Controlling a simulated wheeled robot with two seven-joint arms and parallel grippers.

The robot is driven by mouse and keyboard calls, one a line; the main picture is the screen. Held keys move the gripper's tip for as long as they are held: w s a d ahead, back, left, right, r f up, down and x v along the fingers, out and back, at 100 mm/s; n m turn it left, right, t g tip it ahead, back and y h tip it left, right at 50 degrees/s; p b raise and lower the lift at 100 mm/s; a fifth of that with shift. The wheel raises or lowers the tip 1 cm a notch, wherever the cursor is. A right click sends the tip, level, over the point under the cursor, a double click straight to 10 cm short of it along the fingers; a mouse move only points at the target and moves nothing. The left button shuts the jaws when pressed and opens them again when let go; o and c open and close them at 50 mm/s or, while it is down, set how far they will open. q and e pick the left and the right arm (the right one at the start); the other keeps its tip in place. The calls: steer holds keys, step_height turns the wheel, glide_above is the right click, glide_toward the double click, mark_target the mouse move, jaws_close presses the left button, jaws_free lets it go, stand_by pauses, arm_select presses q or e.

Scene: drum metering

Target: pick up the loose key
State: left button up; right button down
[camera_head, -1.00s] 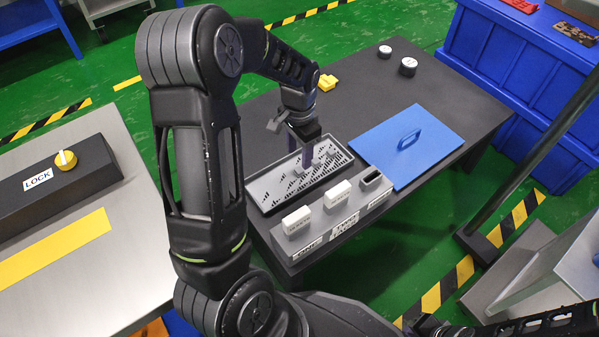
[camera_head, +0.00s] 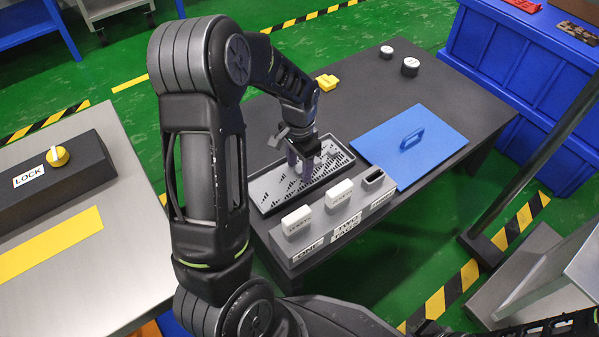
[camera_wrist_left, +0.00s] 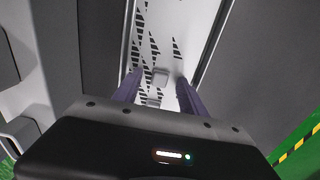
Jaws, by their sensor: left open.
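A small light-grey block, which looks like the loose key (camera_wrist_left: 161,77), lies in the grey slotted tray (camera_head: 264,207) on the dark table. In the left wrist view it shows between the two fingertips, and the tray floor runs under it. My left gripper (camera_head: 300,172) is over the tray with its purple fingers pointing down. In the left wrist view the gripper (camera_wrist_left: 158,80) is open, with nothing clasped. I cannot tell how high the fingertips are above the tray floor. In the head view the gripper hides the key.
A grey holder with white labelled blocks (camera_head: 339,194) and a dark open socket (camera_head: 373,178) stands at the tray's near side. A blue lid with a handle (camera_head: 411,148) lies to the right. Yellow pieces (camera_head: 327,82) and round items (camera_head: 410,67) sit farther back.

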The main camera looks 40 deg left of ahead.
arm_select(q)
steer(key=shift+c, duration=0.2)
jaws_close()
stand_by(0.6)
